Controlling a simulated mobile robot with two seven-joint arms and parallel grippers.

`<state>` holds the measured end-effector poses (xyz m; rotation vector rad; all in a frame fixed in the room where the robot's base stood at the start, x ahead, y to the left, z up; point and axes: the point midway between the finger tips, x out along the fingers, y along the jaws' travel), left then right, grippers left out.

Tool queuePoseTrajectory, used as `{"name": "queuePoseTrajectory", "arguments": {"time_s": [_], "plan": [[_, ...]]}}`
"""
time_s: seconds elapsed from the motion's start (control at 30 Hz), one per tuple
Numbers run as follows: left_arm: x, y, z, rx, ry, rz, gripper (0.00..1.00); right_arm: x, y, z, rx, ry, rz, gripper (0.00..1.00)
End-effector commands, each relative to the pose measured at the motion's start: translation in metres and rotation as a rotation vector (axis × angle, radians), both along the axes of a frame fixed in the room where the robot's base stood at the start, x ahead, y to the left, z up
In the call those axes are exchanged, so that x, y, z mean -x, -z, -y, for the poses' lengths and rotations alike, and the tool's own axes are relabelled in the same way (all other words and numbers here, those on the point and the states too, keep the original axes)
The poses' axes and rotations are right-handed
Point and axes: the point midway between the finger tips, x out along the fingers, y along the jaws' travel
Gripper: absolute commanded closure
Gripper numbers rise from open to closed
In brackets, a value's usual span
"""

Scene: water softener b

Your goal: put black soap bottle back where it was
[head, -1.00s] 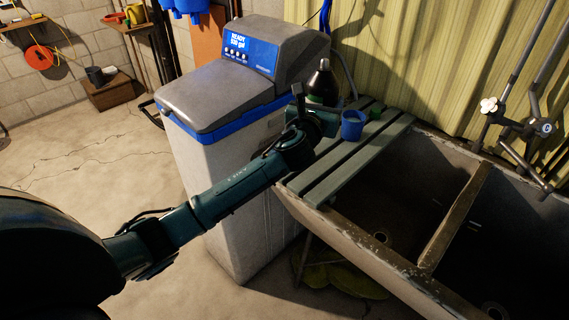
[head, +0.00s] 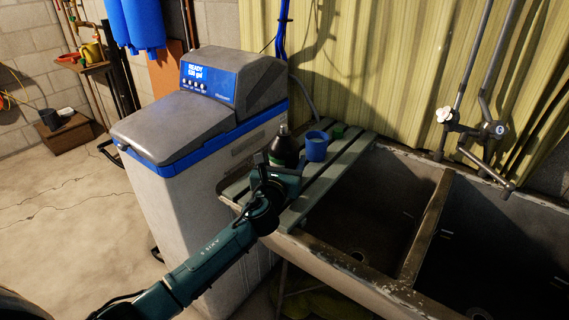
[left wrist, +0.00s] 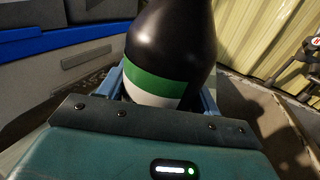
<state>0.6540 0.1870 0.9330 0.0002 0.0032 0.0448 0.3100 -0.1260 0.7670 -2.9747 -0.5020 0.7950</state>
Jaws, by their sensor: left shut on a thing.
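The black soap bottle (head: 285,150) stands about upright over the slatted board at the sink's left end. In the left wrist view the bottle (left wrist: 172,45) is black with a green and white band, and it sits between my finger pads. My left gripper (head: 279,172) is shut on its lower part. Whether the bottle's base touches the board is hidden behind the gripper. The slatted board (head: 335,172) spans the sink's left end. My right gripper is not in view.
A blue cup (head: 316,146) stands on the board just right of the bottle, with a green item (head: 338,131) behind it. The water softener (head: 195,125) stands close on the left. The double sink (head: 365,215) is open on the right, with a faucet (head: 490,130) above it.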

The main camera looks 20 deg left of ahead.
Motion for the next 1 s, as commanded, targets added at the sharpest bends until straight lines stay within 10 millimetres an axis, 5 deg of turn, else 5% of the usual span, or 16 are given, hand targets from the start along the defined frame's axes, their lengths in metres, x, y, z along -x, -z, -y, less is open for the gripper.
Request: {"name": "queuePoseTrajectory", "arguments": {"time_s": [0.2, 0.23, 0.5, 0.8, 1.0], "plan": [[0.000, 0.002, 0.000, 0.001, 0.000, 0.002, 0.73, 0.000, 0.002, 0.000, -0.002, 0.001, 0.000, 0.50], [0.000, 0.003, 0.000, 0.001, 0.000, 0.000, 0.35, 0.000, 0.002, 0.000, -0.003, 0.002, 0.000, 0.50], [0.000, 0.002, 0.000, 0.001, 0.000, 0.000, 0.14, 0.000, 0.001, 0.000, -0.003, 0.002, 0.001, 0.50], [0.001, -0.003, 0.000, 0.000, 0.000, 0.001, 0.14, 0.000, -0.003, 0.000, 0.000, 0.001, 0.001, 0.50], [0.031, -0.001, 0.001, 0.000, 0.002, -0.001, 0.14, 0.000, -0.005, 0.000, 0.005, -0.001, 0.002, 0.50]]}}
